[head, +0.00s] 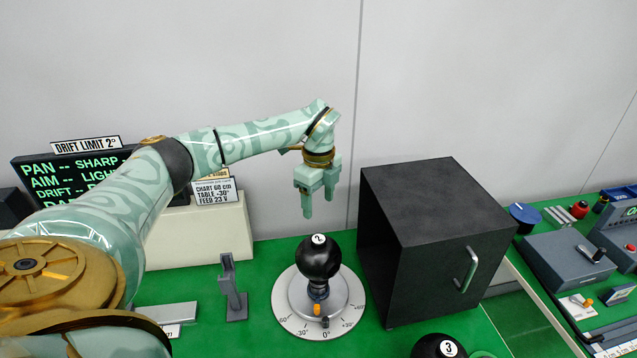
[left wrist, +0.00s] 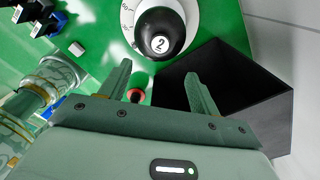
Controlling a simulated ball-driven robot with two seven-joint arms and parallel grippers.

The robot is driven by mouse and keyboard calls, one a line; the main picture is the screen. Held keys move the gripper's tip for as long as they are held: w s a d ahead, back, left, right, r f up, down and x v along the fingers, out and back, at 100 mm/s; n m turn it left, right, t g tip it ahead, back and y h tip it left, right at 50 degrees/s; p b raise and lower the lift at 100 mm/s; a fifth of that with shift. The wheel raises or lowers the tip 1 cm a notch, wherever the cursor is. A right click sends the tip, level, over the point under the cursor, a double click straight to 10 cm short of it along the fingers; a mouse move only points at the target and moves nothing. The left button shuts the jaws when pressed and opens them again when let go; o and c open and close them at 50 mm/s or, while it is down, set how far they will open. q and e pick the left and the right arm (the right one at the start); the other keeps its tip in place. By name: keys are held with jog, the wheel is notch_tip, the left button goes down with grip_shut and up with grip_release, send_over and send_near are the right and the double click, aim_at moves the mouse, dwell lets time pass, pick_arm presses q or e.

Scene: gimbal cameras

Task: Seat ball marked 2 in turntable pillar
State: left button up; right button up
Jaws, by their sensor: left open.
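The black ball marked 2 (head: 318,260) sits on top of the turntable's metal pillar (head: 317,294), at the centre of a round white dial (head: 290,318) with degree marks. The ball's white 2 patch faces up. In the left wrist view the ball (left wrist: 160,32) shows beyond the fingertips, with part of the dial (left wrist: 128,18) behind it. My left gripper (head: 319,203) is open and empty, above the ball and apart from it. Its two fingers also show in the left wrist view (left wrist: 156,82). My right gripper is not in view.
A ball marked 3 (head: 438,347) is at the bottom edge. A grey upright bracket (head: 233,290) stands left of the dial. Control boxes (head: 567,260) are at the right.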

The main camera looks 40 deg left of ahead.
pick_arm(q)
jog(key=shift+r, duration=2.35)
